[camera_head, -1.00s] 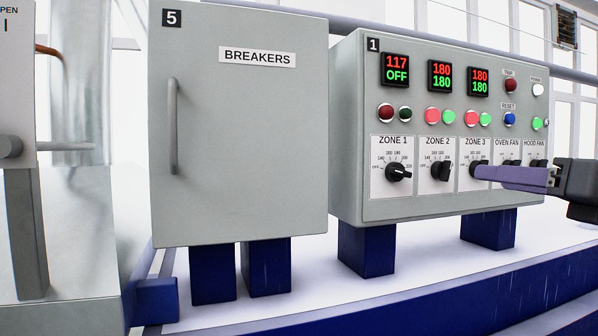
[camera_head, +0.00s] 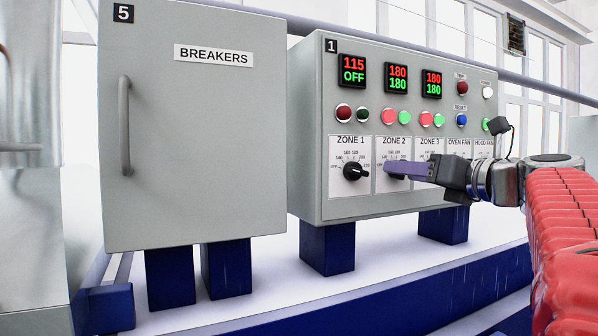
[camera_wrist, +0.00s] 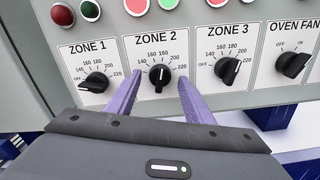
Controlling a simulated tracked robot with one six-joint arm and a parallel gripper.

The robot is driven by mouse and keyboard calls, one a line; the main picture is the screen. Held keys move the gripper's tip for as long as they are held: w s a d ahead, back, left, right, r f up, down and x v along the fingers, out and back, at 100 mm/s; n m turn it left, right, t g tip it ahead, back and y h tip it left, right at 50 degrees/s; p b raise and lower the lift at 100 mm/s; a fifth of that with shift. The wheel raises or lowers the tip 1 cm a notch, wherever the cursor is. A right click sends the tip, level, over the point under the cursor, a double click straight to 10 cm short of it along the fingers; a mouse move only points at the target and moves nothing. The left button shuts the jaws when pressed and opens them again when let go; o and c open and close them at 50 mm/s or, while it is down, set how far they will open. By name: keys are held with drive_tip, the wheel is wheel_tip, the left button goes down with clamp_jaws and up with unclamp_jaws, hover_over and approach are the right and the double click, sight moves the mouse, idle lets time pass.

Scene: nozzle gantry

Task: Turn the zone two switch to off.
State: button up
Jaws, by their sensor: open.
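The zone two switch (camera_wrist: 160,76) is a black rotary knob under the ZONE 2 label on the grey control panel (camera_head: 306,150). In the wrist view its grip bar stands about upright on the dial. OFF is at the dial's left. My gripper (camera_wrist: 160,78) is open, with one purple finger on each side of this knob. No contact between fingers and knob can be made out. In the head view my gripper (camera_head: 388,168) covers most of the knob. The zone two display (camera_head: 397,78) reads 180 over 180.
The zone one knob (camera_wrist: 95,83) is close on the left, pointing to OFF. The zone three knob (camera_wrist: 229,70) is close on the right, and the oven fan knob (camera_wrist: 292,64) is beyond. The breaker cabinet (camera_head: 190,150) stands left of the panel.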

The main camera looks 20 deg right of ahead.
drive_tip(key=shift+w, duration=0.4)
drive_tip(key=c, duration=0.9)
drive_tip(key=shift+a, duration=0.25)
drive_tip(key=shift+c, duration=0.6)
drive_tip(key=shift+d, duration=0.2)
